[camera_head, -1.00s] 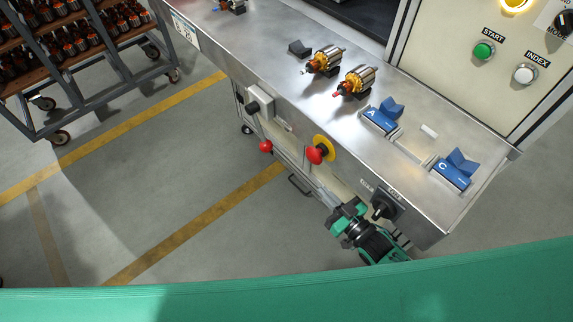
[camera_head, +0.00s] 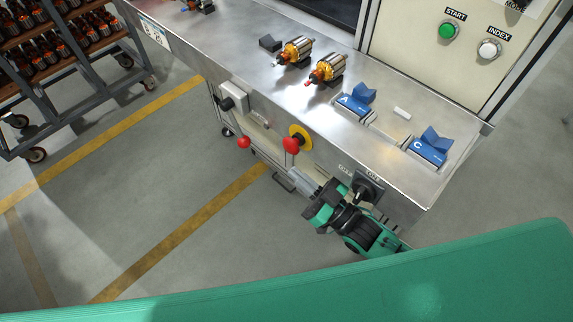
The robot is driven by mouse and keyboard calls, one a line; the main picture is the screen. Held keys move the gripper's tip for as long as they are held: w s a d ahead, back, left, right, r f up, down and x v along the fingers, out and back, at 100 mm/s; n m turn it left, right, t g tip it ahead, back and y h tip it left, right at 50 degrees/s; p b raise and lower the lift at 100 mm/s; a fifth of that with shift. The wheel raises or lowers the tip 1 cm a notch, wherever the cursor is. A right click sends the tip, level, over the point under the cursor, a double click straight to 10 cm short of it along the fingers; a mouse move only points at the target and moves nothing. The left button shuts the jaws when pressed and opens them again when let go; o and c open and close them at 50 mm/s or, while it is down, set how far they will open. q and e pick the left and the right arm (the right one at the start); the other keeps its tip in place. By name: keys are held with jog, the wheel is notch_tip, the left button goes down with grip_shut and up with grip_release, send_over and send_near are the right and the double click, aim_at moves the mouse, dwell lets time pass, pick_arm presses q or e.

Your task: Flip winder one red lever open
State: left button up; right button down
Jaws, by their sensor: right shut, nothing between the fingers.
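A round red knob (camera_head: 244,142) sticks out from the winder bench's front face, at the left. A second red knob (camera_head: 291,146) shows in front of a yellow disc (camera_head: 301,135) to its right. I cannot tell whether either is the winder one lever, or whether it is open. My right gripper (camera_head: 297,186) is low in front of the bench, below and slightly right of the second red knob. Its fingers are shut with nothing between them, and they appear apart from both knobs. My left gripper is not in view.
A black rotary switch (camera_head: 368,187) is beside my right gripper. A cart (camera_head: 75,65) stands at the left; floor between is clear.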

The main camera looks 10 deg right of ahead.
jog(key=x, duration=0.4)
jog(key=p, duration=0.2)
send_near(243, 136)
notch_tip(243, 136, up, 3)
jog(key=w+a, duration=0.2)
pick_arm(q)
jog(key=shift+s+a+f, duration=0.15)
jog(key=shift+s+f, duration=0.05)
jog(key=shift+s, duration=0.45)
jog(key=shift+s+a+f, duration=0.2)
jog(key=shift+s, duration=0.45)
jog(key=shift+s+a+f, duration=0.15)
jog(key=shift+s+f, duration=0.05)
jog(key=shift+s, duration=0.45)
pick_arm(e)
jog(key=shift+w+a+f, duration=0.45)
jog(key=shift+w+f, duration=0.15)
pick_arm(q)
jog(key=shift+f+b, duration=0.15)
jog(key=shift+b, duration=0.15)
pick_arm(e)
jog(key=shift+f, duration=0.1)
